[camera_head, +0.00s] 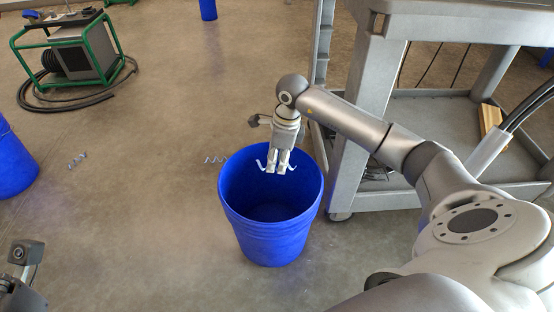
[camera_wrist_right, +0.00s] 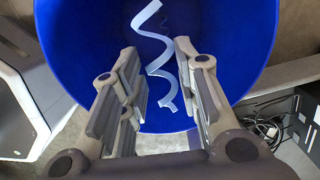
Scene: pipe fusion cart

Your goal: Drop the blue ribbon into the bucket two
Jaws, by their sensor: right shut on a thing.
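My right gripper (camera_head: 279,170) points down over the mouth of a blue bucket (camera_head: 270,235) in the middle of the head view. It is shut on a pale, bluish-white curled ribbon (camera_head: 261,165), whose ends stick out on both sides of the fingers. In the right wrist view the ribbon (camera_wrist_right: 157,67) shows as a spiral between the fingers (camera_wrist_right: 157,90), with the blue bucket (camera_wrist_right: 225,40) behind it. No label shows on the bucket. My left gripper's fingers do not show; only a bit of my left arm is at the lower left.
Another blue bucket (camera_head: 12,165) is at the left edge. A grey cart (camera_head: 350,130) stands close right of the middle bucket. A green-framed machine (camera_head: 75,55) with a hose is at the back left.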

